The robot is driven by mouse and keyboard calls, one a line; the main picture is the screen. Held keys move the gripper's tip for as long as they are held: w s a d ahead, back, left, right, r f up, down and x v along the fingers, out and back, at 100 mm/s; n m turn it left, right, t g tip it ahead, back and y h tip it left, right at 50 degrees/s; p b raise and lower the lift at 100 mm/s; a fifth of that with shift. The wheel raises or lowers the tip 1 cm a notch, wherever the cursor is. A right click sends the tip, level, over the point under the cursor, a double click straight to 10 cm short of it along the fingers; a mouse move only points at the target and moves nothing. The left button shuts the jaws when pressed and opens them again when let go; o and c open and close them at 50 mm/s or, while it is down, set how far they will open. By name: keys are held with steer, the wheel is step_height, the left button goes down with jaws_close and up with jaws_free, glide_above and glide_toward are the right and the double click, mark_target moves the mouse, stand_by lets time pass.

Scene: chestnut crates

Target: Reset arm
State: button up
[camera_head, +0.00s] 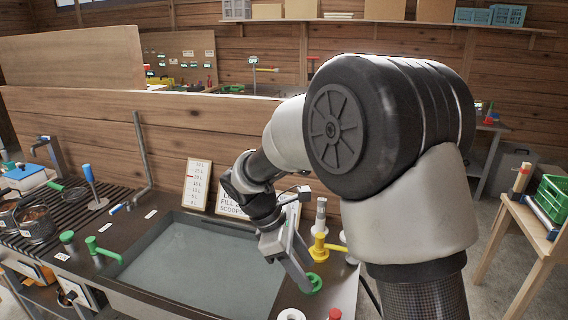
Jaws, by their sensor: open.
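My arm rises from the lower right and reaches left and down over the dark counter (215,222). My gripper (303,286) points down at the right end of the sunken grey basin (190,262). It is open, and I see nothing held in it. Its fingertips appear close to a green ring-shaped part (312,284); I cannot tell whether they touch it. My upper arm hides part of the counter's right end and the wall behind.
A yellow fitting (322,248) stands just right of my gripper. A bent metal pipe (142,160) and green taps (92,246) stand left of the basin. A wooden partition (240,125) runs behind the counter. A small table (520,215) holds a green crate (552,197) at right.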

steer(key=s+d+r+m+t+y+p, duration=0.2)
steer(key=s+d+r+m+t, duration=0.1)
steer(key=s+r+m, duration=0.5)
steer(key=s+d+r+m+t+y+p, duration=0.2)
steer(key=s+d+r+m, duration=0.3)
steer(key=s+r+m, duration=0.3)
step_height(320, 180, up, 3)
steer(key=shift+s+d+r+t+y, duration=0.1)
steer(key=shift+s+d+t+y, duration=0.3)
steer(key=shift+s+y, duration=0.55)
steer(key=shift+s, duration=0.15)
